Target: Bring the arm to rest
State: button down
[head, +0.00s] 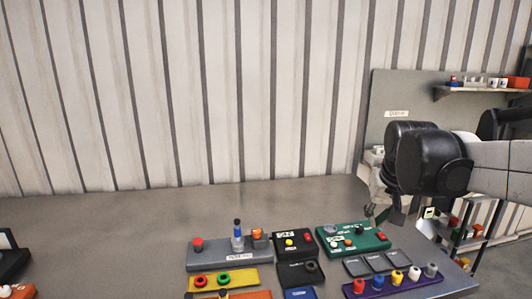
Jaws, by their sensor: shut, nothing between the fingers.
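My arm comes in from the right edge of the head view, its black wrist joint above the right part of the bench. My gripper (371,212) hangs below the wrist, fingers pointing down, close to the green panel (376,240) in the picture. It looks shut and empty; it is small and partly hidden by the wrist. I cannot tell its exact height above the panel.
The grey bench (100,225) is bare at left centre. A grey fixture (205,257), a yellow plate (240,275), a black box (290,240) and a purple plate (410,278) with coloured pegs crowd the right. A shelf (480,90) is on the wall.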

jog(key=s+a+f+t+b, duration=0.1)
jog(key=s+a+f, duration=0.2)
jog(key=s, duration=0.6)
jog(key=s+a+f+n+t, duration=0.1)
jog(key=s+a+f+t, duration=0.1)
jog(key=s, duration=0.8)
jog(key=shift+s+a+f+n+y+b, duration=0.35)
jog(key=shift+a+f, duration=0.35)
jog(key=shift+f, duration=0.7)
jog(key=shift+w, duration=0.1)
